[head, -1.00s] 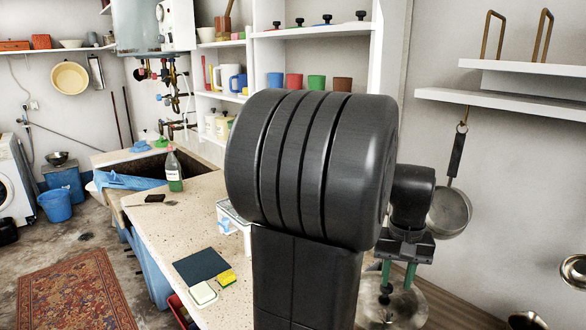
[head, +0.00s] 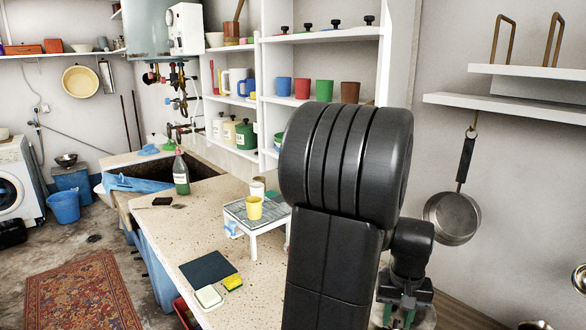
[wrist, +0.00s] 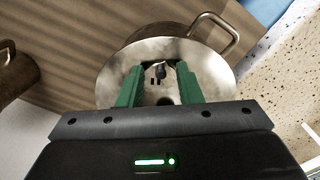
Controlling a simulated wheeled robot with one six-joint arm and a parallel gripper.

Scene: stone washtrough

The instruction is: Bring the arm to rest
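My gripper (head: 403,316) is low at the bottom of the head view, right of my dark arm, pointing down. In the wrist view its two green fingers (wrist: 160,72) stand apart with nothing held between them. A shiny round metal lid or pot (wrist: 208,68) with a loop handle lies beyond the fingers, with a small dark knob seen between them. I cannot tell how far below the fingertips it is. In the head view it is mostly hidden behind my gripper.
A pan (head: 452,217) hangs on the right wall below shelves (head: 510,108).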

